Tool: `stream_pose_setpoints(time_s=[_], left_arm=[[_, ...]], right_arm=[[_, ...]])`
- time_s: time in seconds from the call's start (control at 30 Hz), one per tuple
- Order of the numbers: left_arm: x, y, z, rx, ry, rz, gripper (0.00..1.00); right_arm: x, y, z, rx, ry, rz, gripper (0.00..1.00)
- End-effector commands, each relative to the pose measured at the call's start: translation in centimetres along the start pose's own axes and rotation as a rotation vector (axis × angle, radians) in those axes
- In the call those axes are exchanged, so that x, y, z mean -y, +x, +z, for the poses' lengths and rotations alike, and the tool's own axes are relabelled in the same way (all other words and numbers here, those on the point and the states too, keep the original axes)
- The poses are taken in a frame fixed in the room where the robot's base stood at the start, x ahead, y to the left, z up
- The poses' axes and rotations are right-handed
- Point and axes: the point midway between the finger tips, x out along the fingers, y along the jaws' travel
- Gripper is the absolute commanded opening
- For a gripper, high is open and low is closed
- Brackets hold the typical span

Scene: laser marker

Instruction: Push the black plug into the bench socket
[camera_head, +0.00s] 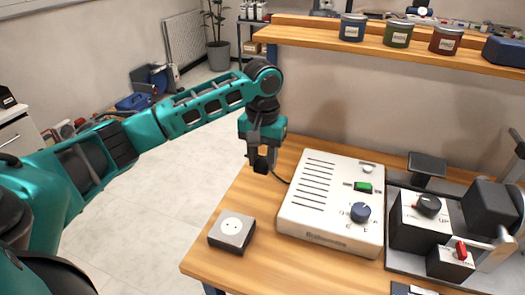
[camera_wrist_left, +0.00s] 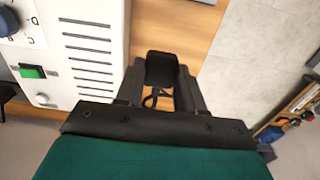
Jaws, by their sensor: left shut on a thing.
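My left gripper (camera_head: 261,158) is shut on the black plug (camera_head: 261,168). It holds the plug above the bench's left edge, left of the white control box. In the left wrist view the black plug (camera_wrist_left: 162,70) sits between the fingers, with a dark cord by it. In the head view a cord runs from near the plug towards the box. The bench socket (camera_head: 233,230), a low block with a pale top face and two holes, stands on the bench nearer the front. The plug is apart from the socket, above and behind it in the picture. The plug's pins cannot be made out.
The white control box (camera_head: 312,190), with a green switch and a blue knob, stands right of the socket. Dark machine parts (camera_head: 426,222) stand further right. The wooden bench (camera_head: 212,268) is bare around the socket. A shelf (camera_head: 310,40) with jars runs along the back wall.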

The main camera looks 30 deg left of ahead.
Motion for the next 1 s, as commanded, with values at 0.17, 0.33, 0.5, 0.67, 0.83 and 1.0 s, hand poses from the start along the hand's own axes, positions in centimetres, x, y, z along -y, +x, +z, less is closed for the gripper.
stream_pose_setpoints(time_s=[0.17,0.33,0.5,0.67,0.83,1.0], left_arm=[[0.0,1.1,0.0,0.001,0.0,-0.001,0.11],[0.0,2.2,0.1,0.002,0.0,-0.001,0.11],[0.0,3.2,0.0,0.0,0.0,0.0,0.11],[0.0,4.2,0.0,0.002,0.0,-0.001,0.11],[0.0,4.8,0.0,0.0,0.0,0.0,0.11],[0.0,4.9,0.0,-0.001,0.0,0.0,0.11]], right_arm=[[0.0,0.1,0.1,0.0,0.0,0.0,0.43],[0.0,0.1,0.1,0.0,0.0,0.0,0.43],[0.0,0.2,0.2,-0.001,0.0,0.0,0.43],[0.0,0.2,0.3,-0.001,0.0,0.0,0.43],[0.0,0.3,0.3,-0.001,0.0,0.0,0.43],[0.0,0.3,0.3,-0.001,0.0,0.0,0.43]])
